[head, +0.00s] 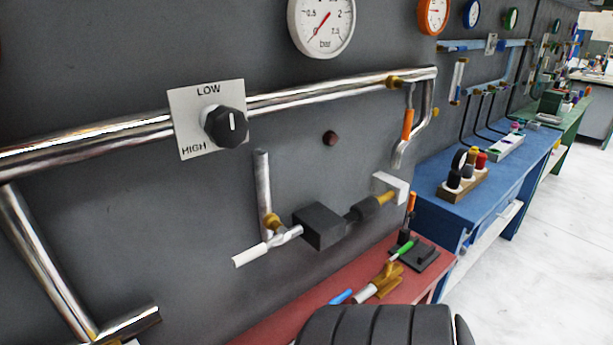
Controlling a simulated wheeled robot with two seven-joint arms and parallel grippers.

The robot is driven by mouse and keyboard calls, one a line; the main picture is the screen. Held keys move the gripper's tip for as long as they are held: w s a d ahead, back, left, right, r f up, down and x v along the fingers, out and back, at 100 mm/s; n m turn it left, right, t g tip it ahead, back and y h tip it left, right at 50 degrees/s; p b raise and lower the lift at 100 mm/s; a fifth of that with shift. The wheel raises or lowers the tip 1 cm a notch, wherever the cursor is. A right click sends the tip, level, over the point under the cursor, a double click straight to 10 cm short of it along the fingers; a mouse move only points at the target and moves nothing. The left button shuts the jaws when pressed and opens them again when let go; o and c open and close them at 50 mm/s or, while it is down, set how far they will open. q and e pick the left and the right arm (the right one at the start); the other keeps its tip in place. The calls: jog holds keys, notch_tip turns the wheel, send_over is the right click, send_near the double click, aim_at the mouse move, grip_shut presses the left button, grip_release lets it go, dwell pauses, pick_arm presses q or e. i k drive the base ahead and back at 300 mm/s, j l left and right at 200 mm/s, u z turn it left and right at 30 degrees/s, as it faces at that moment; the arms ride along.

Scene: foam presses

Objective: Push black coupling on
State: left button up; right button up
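In the head view a black cylindrical coupling (366,209) is at the middle of the grey wall. On its left a thinner dark neck joins it to a black box (319,226). On its right, a short brass stub (387,197) sticks out of a white bracket (394,186) on the wall. The coupling's right end meets the stub in the picture; I cannot tell how far it sits over it. Neither my left nor my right gripper is in view.
Left of the box are a silver valve with a white handle (251,256) and an upright pipe (263,185). A chrome pipe (330,92) and a LOW/HIGH knob (226,127) are above. Below is a red bench (271,325) with loose fittings (380,285). A black ribbed shape (378,325) blocks the bottom.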

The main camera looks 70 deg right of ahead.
aim_at(362, 209)
jog(key=z, duration=2.8)
jog(key=i+l, duration=0.35)
jog(key=l, duration=0.15)
